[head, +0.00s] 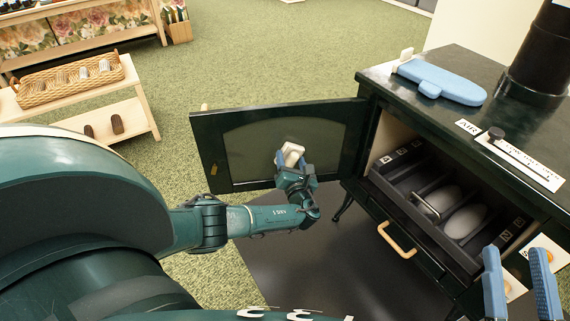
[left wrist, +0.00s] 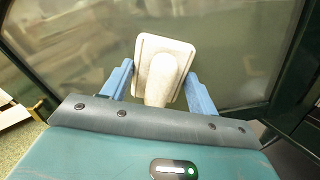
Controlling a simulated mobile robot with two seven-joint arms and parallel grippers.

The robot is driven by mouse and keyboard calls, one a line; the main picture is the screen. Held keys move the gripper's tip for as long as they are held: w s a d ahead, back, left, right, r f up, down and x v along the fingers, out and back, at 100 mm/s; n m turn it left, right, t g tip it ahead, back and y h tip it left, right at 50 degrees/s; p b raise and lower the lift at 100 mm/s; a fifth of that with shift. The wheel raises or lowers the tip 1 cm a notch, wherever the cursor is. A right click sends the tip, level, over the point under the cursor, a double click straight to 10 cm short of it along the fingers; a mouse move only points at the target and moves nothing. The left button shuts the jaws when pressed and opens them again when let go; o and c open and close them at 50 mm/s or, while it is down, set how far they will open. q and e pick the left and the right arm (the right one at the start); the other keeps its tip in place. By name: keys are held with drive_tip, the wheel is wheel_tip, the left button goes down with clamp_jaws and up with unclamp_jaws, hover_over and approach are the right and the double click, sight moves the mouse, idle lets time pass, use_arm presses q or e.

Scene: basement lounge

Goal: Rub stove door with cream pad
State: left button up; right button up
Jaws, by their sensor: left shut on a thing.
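The stove door (head: 245,150) is swung open to the left of the dark green stove (head: 420,120); it has a dark frame around an arched glass panel. My left gripper (head: 291,160) is shut on the cream pad (head: 292,151) in front of the glass. In the left wrist view the pad (left wrist: 146,45) is a square plate with a rounded grip between the blue fingers, its face toward the glass (left wrist: 230,50). I cannot tell whether it touches. My right gripper (head: 520,284) is at the bottom right, its blue fingers apart and empty.
A tray with compartments (head: 420,200) and a brass handle (head: 396,240) sits at the stove's opening. A wooden shelf with a basket (head: 70,84) stands at left.

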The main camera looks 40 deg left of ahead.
use_arm(q)
drive_tip(key=shift+w+d+r, duration=0.15)
drive_tip(key=shift+w+d, duration=0.4)
drive_tip(key=shift+w, duration=0.2)
drive_tip(key=shift+s+d, duration=0.15)
drive_tip(key=shift+s, duration=0.05)
drive_tip(key=shift+p+v, duration=1.5)
drive_tip(key=shift+v, duration=1.4)
drive_tip(key=shift+s, duration=0.15)
